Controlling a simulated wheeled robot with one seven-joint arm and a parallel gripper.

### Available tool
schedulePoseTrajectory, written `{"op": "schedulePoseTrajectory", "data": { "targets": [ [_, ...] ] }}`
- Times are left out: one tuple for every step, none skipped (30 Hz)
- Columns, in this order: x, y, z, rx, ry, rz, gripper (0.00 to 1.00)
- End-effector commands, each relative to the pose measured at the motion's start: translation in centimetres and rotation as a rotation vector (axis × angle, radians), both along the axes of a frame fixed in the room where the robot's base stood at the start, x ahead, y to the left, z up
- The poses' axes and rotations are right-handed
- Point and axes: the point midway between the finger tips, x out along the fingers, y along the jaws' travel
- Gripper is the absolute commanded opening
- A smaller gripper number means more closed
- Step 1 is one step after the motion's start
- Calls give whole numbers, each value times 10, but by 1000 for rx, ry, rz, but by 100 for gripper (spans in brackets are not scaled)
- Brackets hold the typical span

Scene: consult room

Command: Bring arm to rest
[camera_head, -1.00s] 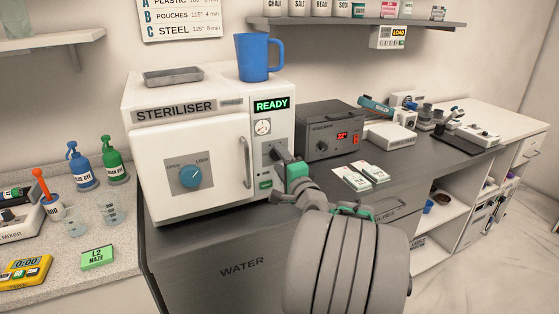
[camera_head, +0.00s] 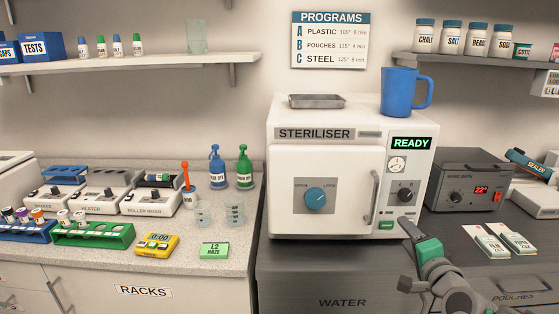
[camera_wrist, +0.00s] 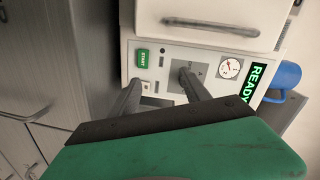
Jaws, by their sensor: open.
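My gripper (camera_wrist: 160,88) is open and empty. In the wrist view its two fingers point at the steriliser's control panel, with the dark knob near one fingertip; I cannot tell whether they touch. In the head view my gripper (camera_head: 404,222) is at the lower right of the white steriliser (camera_head: 285,222), in front of the panel. The steriliser's door is shut, its blue dial (camera_head: 316,201) sits between OPEN and LOCK, and its display (camera_head: 411,143) reads READY. The green START button (camera_wrist: 142,57) shows beside the fingers.
A blue mug (camera_head: 398,92) and a metal tray (camera_head: 317,101) stand on the steriliser. A grey heat-sealing box (camera_head: 468,183) and pouch packs (camera_head: 493,240) are to the right. Racks, mixers and bottles fill the left counter. A shelf (camera_head: 130,63) hangs above it.

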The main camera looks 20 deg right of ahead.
Motion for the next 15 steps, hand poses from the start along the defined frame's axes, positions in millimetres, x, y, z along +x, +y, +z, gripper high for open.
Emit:
{"op": "schedulePoseTrajectory", "data": {
  "targets": [
    [-6,3,-33,-50,135,30,55],
    [-11,5,-53,-73,214,50,55],
    [-20,7,-79,-93,312,74,55],
    [-28,9,-96,-107,380,92,55],
    [-37,11,-111,-117,444,110,55],
    [-49,14,-130,-125,524,134,55],
    [-58,16,-142,-131,581,151,55],
    [-68,17,-153,-135,636,168,55],
    [-82,20,-167,-136,708,189,55],
    [-93,22,-176,-137,761,206,55],
    [-105,24,-184,-135,811,220,55],
    [-120,28,-193,-129,875,241,55],
    [-131,31,-198,-126,923,258,55],
    [-143,35,-203,-122,971,279,55],
    [-157,43,-207,-117,1040,311,55]
  ]
}}
